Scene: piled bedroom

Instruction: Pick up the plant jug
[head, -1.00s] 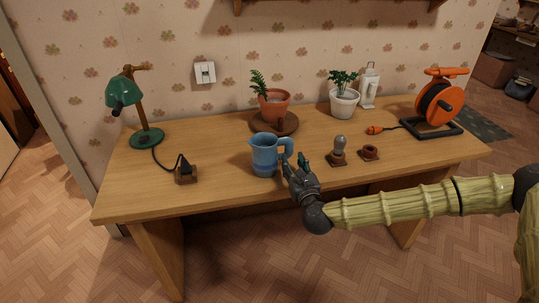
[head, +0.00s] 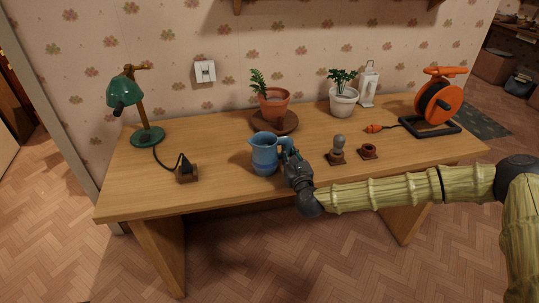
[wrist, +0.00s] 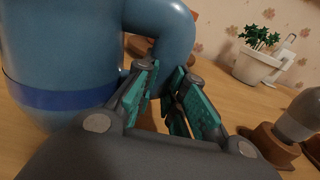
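The plant jug (head: 264,155) is a blue pitcher standing upright on the wooden table, its handle on the right. In the wrist view the jug (wrist: 60,55) fills the left side, with a darker blue band low on its body. My gripper (head: 290,156) is at the handle from the front right. In the wrist view my gripper's teal-padded fingers (wrist: 167,95) are closed in on the lower part of the handle, one on each side. The left finger sits between jug body and handle. The exact contact is partly hidden by the fingers.
On the table (head: 220,187) stand a green lamp (head: 147,137), a small plug block (head: 187,174), a fern pot (head: 273,103), a white pot (head: 343,102), a lantern (head: 369,85), an orange reel (head: 439,102), a bulb on a base (head: 338,146) and a brown ring (head: 369,151).

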